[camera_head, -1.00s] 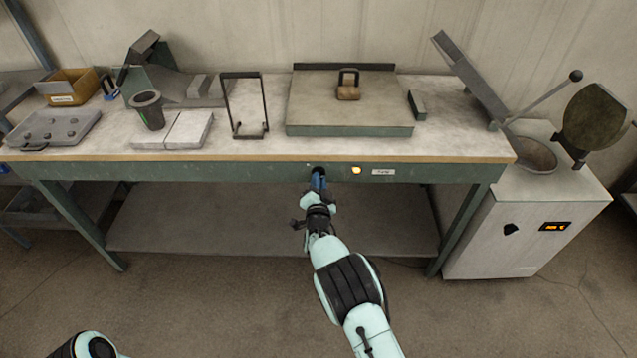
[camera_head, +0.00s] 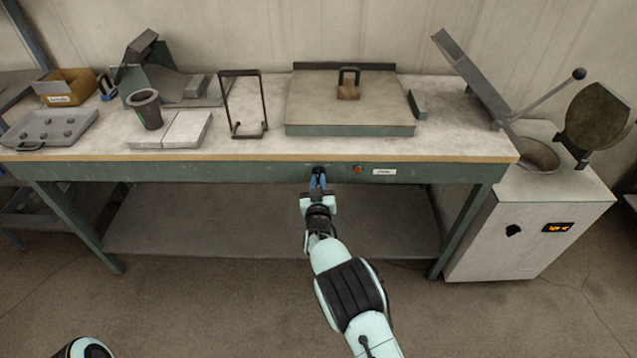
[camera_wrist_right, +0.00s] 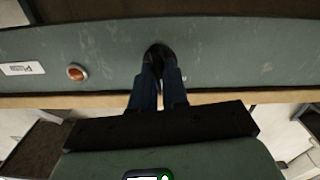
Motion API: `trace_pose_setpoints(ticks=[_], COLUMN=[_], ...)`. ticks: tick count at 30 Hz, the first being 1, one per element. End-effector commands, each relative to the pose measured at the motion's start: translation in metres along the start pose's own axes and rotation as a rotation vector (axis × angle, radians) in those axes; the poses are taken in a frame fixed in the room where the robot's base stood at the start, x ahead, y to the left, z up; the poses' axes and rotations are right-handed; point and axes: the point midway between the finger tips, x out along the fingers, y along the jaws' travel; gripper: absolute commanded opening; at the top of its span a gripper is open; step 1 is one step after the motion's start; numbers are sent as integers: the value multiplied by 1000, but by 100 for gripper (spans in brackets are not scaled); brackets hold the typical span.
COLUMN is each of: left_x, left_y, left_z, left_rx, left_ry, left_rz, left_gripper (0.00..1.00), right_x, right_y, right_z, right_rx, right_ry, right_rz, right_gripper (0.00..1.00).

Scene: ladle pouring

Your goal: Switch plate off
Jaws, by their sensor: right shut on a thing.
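The plate (camera_head: 310,103) is a wide flat slab with a green front side, lying on the workbench. Below it, on the bench's green front panel, is a dark knob (camera_head: 319,169), largely covered by my fingers. My right gripper (camera_head: 318,181) is shut on this knob; the right wrist view shows the blue fingertips (camera_wrist_right: 158,75) closed around the dark knob (camera_wrist_right: 157,50). Beside the knob is a small indicator lamp (camera_head: 358,169), reddish and not glowing; it also shows in the right wrist view (camera_wrist_right: 76,72). A white label (camera_head: 384,172) sits beside it. My left gripper is out of view.
On the bench (camera_head: 240,145) stand a dark wire frame (camera_head: 265,105), a grey cup (camera_head: 146,110), pale blocks (camera_head: 185,131) and a mould tray (camera_head: 50,128). A cabinet furnace (camera_head: 520,235) with a round opening stands at the right. The floor before the bench is clear.

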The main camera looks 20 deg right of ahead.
Motion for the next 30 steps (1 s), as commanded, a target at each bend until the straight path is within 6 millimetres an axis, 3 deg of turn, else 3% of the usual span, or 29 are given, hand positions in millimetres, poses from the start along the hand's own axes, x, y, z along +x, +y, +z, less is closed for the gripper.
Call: trace_pose_setpoints(ticks=[15, 30], left_x=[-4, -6], left_y=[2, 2], left_z=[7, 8], left_rx=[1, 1], left_ry=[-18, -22], left_rz=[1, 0], left_gripper=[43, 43], right_x=[0, 0], right_y=[-1, 0], right_z=[0, 1], right_rx=[-452, -640], right_ry=[-1, -2], right_rz=[-2, -1], right_gripper=[0, 0])
